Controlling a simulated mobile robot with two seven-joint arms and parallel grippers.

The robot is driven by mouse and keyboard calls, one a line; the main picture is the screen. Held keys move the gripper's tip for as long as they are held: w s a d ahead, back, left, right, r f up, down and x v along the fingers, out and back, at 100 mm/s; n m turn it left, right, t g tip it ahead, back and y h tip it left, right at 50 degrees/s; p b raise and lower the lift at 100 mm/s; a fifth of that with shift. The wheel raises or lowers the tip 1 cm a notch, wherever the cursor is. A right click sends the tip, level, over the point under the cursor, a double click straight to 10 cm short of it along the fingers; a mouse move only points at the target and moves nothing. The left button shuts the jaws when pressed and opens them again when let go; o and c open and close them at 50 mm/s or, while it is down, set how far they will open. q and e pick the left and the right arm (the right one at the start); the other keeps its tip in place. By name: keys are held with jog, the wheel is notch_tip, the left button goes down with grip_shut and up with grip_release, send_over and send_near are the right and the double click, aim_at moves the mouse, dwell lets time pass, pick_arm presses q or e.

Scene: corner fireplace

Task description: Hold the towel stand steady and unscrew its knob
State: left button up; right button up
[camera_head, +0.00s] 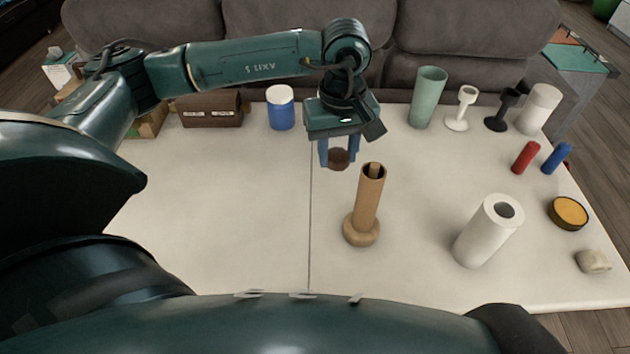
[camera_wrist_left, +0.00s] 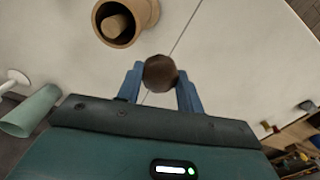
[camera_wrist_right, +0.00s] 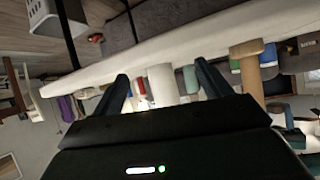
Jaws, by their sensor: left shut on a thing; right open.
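The towel stand (camera_head: 361,231) stands upright near the table's middle, with a round wooden base. A cardboard-coloured tube (camera_head: 367,198) stands around its post, whose top shows inside the tube's mouth. The left wrist view shows tube and post (camera_wrist_left: 118,24) from above. My left gripper (camera_head: 338,152) is shut on the dark brown round knob (camera_wrist_left: 160,73). It holds the knob behind and left of the stand's top, apart from it. My right gripper (camera_wrist_right: 165,88) is open and empty, out of the head view; its wrist view shows the stand (camera_wrist_right: 252,75) upside down, off to one side.
A white paper roll (camera_head: 485,236) stands right of the stand. Farther right are red (camera_head: 525,157) and blue (camera_head: 556,158) cylinders and a yellow-topped tin (camera_head: 569,212). A green cup (camera_head: 428,97) and blue jar (camera_head: 281,108) stand at the back. The table's left half is clear.

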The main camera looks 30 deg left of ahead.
pick_arm(q)
jog(key=w+a+f+n, duration=0.1)
jog(key=w+n, duration=0.2)
jog(key=n, duration=0.3)
pick_arm(e)
jog(key=shift+o, duration=1.4)
jog(key=shift+f+b, duration=0.35)
jog(key=shift+b, duration=0.1)
jog(key=shift+o, duration=0.3)
jog(key=shift+w+a+f+b, duration=0.15)
jog(key=shift+b, duration=0.5)
pick_arm(q)
jog(key=n+b, duration=0.2)
jog(key=n, duration=2.5)
send_over(311, 180)
notch_tip(311, 180, down, 8)
jog(key=f, duration=0.1)
notch_tip(311, 180, down, 9)
jog(key=shift+r, duration=0.15)
pick_arm(e)
jog(key=shift+a+f+m+t, duration=0.25)
jog(key=shift+f+m+t, duration=0.05)
jog(key=shift+f, duration=0.25)
